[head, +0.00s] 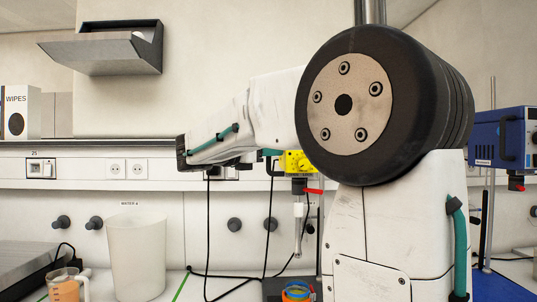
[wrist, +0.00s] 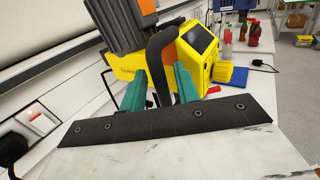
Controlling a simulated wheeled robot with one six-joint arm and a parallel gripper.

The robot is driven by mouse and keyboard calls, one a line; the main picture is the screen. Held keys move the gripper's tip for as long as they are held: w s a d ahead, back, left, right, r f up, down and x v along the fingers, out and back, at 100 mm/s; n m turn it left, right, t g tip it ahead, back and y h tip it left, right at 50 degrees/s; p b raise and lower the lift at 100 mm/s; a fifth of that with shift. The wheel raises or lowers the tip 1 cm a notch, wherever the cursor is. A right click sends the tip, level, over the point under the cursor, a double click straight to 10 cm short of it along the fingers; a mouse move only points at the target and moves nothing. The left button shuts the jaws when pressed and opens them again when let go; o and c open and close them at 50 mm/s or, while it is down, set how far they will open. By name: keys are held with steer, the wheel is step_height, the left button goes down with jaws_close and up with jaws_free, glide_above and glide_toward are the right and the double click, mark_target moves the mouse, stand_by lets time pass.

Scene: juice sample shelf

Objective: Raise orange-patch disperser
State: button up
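The disperser (head: 297,162) shows in the head view as a yellow body behind my arm's end. Its thin shaft points down, above a small vessel with an orange-yellow rim (head: 297,291). In the wrist view its yellow housing (wrist: 198,45) has a dark screen. An orange patch (wrist: 148,6) shows at the top and a black curved handle (wrist: 161,62) at the front. My gripper (wrist: 160,72) has its teal fingers on either side of this handle. I cannot tell whether they press on it. In the head view the fingertips are mostly hidden.
A blue device (head: 500,138) on a stand is at the right. A white bucket (head: 137,258) and a beaker of orange liquid (head: 66,289) stand at the left. Black cables hang beside the disperser. Red bottles (wrist: 251,36) stand farther along the bench.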

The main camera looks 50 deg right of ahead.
steer(key=w+a, duration=0.1)
steer(key=a, duration=0.6)
steer(key=shift+a, duration=0.4)
steer(key=shift+w, duration=0.1)
